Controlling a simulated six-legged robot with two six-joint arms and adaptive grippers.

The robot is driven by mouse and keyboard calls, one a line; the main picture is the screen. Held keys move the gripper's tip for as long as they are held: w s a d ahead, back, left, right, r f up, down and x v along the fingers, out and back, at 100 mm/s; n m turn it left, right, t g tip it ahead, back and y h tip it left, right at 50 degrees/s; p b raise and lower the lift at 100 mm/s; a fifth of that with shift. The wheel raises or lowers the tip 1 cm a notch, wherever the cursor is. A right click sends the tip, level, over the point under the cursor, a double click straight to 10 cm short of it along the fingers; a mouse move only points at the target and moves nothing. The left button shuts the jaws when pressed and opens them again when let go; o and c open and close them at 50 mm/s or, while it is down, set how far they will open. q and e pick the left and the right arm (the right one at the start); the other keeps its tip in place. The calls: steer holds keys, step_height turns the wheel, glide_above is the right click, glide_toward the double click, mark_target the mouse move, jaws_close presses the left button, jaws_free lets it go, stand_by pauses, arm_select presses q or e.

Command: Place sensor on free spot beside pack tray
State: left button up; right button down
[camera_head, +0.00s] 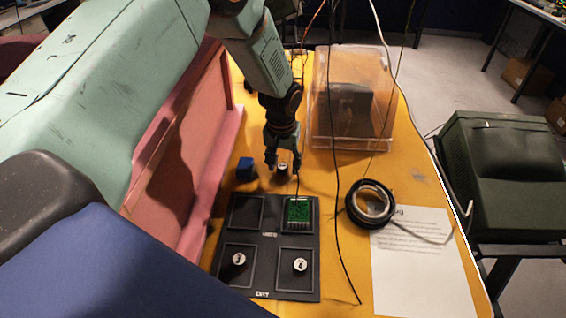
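The black pack tray (268,236) lies on the yellow table and has four square compartments. A green circuit board (298,212) sits in its back right compartment; the back left one is empty. Small round sensors with white tops sit in the front left (239,260) and front right (300,265) compartments. Another similar sensor (283,168) shows behind the tray, between the fingers of my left gripper (283,164). The fingers are apart, with gaps visible beside the sensor. I cannot tell whether the sensor touches the table. My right gripper is not in view.
A blue block (245,168) stands left of the gripper. A clear orange-tinted box (350,100) is behind right. A black cable coil (370,204) and a printed sheet (425,265) lie right of the tray. Thin cables hang in front. A pink wall (190,150) borders the left.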

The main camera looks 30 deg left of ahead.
mark_target(282, 169)
arm_select(q)
steer(key=shift+s+r, duration=0.1)
step_height(282, 169, up, 12)
steer(key=s, duration=0.1)
steer(key=shift+s+d+r, duration=0.15)
steer(key=shift+d, duration=0.05)
stand_by(0.3)
steer(key=shift+s, duration=0.1)
stand_by(0.3)
